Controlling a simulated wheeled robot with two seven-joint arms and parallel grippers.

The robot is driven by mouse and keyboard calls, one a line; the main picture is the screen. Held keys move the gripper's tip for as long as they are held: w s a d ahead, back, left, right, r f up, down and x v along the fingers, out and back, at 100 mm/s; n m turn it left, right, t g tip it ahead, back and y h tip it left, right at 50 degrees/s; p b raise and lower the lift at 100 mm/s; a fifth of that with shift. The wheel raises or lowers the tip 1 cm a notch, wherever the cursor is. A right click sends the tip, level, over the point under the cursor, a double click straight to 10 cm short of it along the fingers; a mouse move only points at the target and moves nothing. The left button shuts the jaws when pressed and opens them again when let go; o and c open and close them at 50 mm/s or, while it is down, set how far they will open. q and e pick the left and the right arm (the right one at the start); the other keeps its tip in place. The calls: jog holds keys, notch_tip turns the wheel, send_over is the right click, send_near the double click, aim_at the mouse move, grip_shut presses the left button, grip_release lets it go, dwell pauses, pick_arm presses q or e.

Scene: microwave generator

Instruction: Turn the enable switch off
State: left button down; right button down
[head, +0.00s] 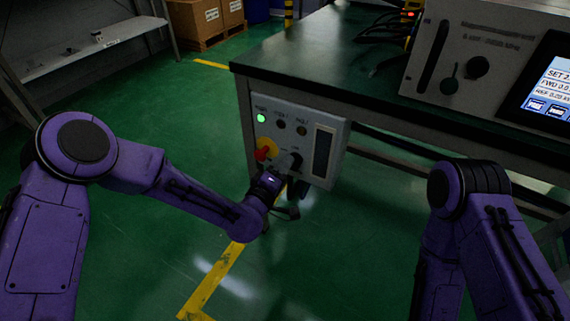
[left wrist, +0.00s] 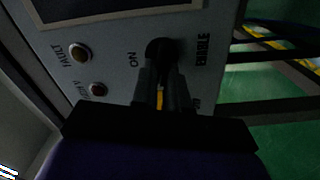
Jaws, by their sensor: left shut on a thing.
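The enable switch is a dark knob on a grey control panel (head: 256,104) under the table's front left edge. In the left wrist view the enable switch (left wrist: 161,47) sits between the ON and ENABLE lettering. My left gripper (head: 290,161) reaches the panel's lower part. In the left wrist view its fingers (left wrist: 162,75) are closed around the knob and hide much of it. A small yellow patch shows between the fingers. Which way the knob points is hard to tell. My right arm shows at the right of the head view, but its gripper does not.
A lit green lamp (head: 261,118) and a red emergency stop (head: 262,154) on yellow are on the panel, left of the gripper. The generator (head: 470,50) stands on the dark green table (head: 300,60). A shelf (head: 90,47) is far left. Green floor is open in front.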

pick_arm(q)
jog(key=shift+f+n, duration=0.25)
jog(key=shift+n, duration=1.25)
jog(key=c, duration=1.1)
grip_release()
jog(key=shift+c, duration=0.2)
jog(key=p+v, duration=0.1)
jog(key=v, duration=0.9)
jog(key=shift+s, duration=0.3)
jog(key=shift+a, duration=0.1)
